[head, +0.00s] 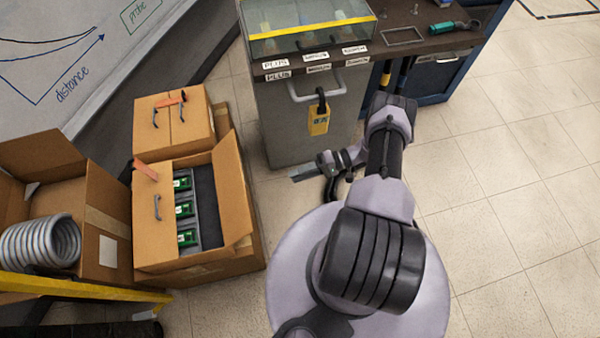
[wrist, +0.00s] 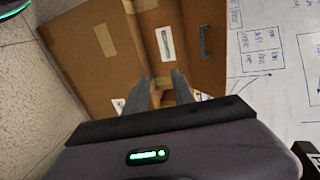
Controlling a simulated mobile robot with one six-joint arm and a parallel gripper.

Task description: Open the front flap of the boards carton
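The boards carton (head: 198,268) stands at the left in the head view. Green circuit boards (head: 184,209) lie in a dark-lined row inside it. A flap with a grey handle (head: 157,207) covers its left half, and an orange strip lies at that flap's far end. The right-hand flap (head: 231,186) stands open. My gripper (head: 300,173) is right of the carton, apart from it. In the wrist view its two fingers (wrist: 160,76) are spread, with nothing between them. They point at brown cardboard (wrist: 115,60) with a handle (wrist: 206,42); I cannot tell which carton this is.
A closed carton (head: 174,136) with two handles stands behind. An open carton (head: 105,225) with a grey coil (head: 40,243) is at the left. A yellow rail (head: 80,287) crosses in front. A grey cabinet (head: 310,125) with a yellow tag stands behind my gripper. Floor at the right is clear.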

